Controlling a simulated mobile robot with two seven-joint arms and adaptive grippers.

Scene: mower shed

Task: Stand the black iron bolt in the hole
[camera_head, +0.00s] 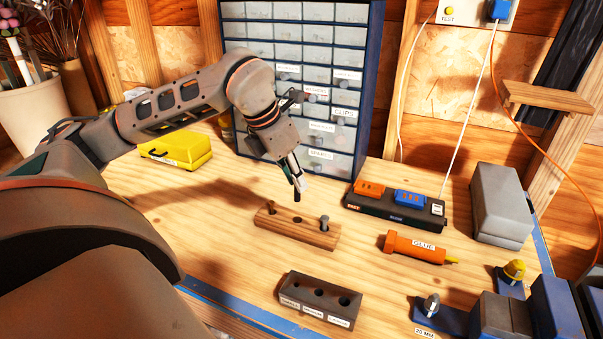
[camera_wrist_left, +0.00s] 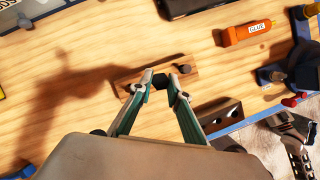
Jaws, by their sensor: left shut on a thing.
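My left gripper (camera_head: 297,180) is shut on the black iron bolt (camera_head: 298,194), which points down from the fingertips. In the left wrist view the bolt (camera_wrist_left: 159,82) shows as a dark head between the fingertips (camera_wrist_left: 164,80). Below it on the bench lies a wooden block (camera_head: 290,231) with an empty-looking hole (camera_head: 297,219) in its middle. The bolt is above the block, apart from it. A grey bolt (camera_head: 324,222) stands upright at the block's right end, and a short dark one (camera_head: 271,208) at its left end.
A dark block (camera_head: 319,309) with three holes and labels lies in front. An orange glue tube (camera_head: 414,247) and a black power strip (camera_head: 394,210) lie to the right. A yellow case (camera_head: 177,151) is at back left. A drawer cabinet (camera_head: 309,75) stands behind. Bench left of the wooden block is clear.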

